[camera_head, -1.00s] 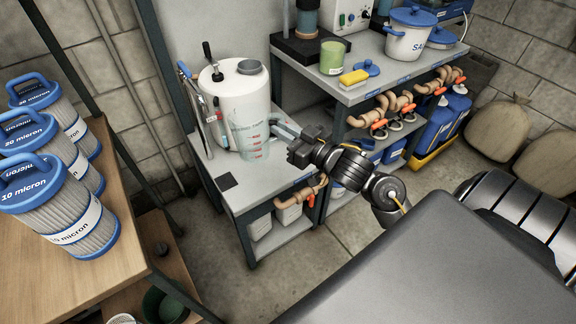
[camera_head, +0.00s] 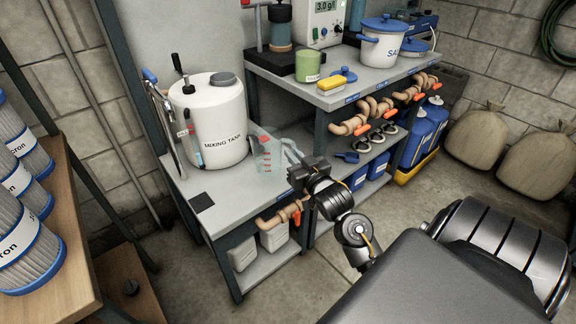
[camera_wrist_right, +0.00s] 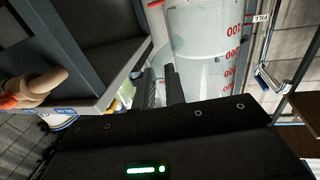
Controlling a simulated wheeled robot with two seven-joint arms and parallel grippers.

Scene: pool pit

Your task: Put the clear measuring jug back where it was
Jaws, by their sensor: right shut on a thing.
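The clear measuring jug (camera_head: 267,158) with red marks is in my right gripper (camera_head: 292,157), near the right edge of the low grey bench, right of the white mixing tank (camera_head: 210,118). It looks slightly tilted; I cannot tell whether its base touches the bench. In the right wrist view the jug (camera_wrist_right: 205,45) fills the upper middle, and the fingers (camera_wrist_right: 161,88) are shut at its handle side. The exact grip is partly hidden. My left gripper is not in view.
A small dark square (camera_head: 201,202) lies on the bench's front left, with bare bench (camera_head: 232,193) beside it. A higher grey shelf (camera_head: 345,95) adjoins on the right, with a green cup (camera_head: 308,65) and yellow sponge (camera_head: 331,87). Filter cartridges (camera_head: 22,225) stand at left.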

